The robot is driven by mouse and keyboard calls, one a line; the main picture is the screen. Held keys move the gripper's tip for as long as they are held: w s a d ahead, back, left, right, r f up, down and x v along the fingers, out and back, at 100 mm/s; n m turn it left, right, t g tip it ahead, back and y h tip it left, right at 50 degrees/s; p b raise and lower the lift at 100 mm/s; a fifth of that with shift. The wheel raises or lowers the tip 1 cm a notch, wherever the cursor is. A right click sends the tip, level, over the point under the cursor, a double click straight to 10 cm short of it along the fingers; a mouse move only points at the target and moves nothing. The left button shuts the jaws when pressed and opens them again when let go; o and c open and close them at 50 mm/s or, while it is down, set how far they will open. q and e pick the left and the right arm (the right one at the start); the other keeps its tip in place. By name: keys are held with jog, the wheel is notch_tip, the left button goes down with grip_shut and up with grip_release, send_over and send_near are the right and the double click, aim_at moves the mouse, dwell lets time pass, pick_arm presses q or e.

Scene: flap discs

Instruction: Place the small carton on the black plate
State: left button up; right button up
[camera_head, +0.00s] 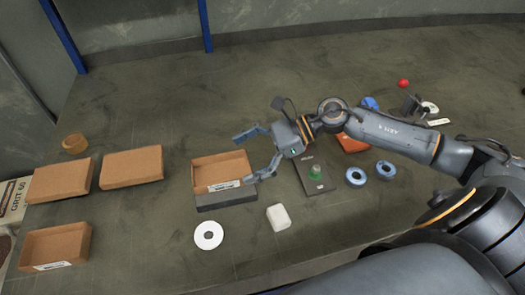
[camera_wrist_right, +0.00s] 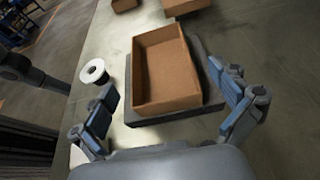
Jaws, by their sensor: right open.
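The small carton (camera_head: 205,180) is an open brown box with a white label on its near side. It sits on the black plate (camera_head: 226,199), whose dark edge shows along the carton's near side. In the right wrist view the carton (camera_wrist_right: 166,68) is upright and empty, and the plate (camera_wrist_right: 137,119) shows under its near end and right side. My right gripper (camera_head: 243,160) is open at the carton's right end, one finger toward the far side and one toward the near side. In the right wrist view its fingers (camera_wrist_right: 168,85) stand apart from the carton's walls. My left gripper is out of view.
Other brown boxes (camera_head: 132,165) stand at the left. A white disc (camera_head: 208,235) and a white block (camera_head: 278,217) lie in front. A dark stand with a green part (camera_head: 316,173) and blue rings (camera_head: 356,176) are at the right. The back middle is clear.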

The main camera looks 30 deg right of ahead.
jog(key=b+v, duration=0.1)
jog(key=v, duration=0.4)
jog(key=shift+d+f, duration=0.1)
jog(key=shift+f, duration=0.05)
jog(key=shift+s+d+r, duration=0.15)
jog(key=shift+d+r, duration=0.3)
jog(key=shift+d, duration=0.1)
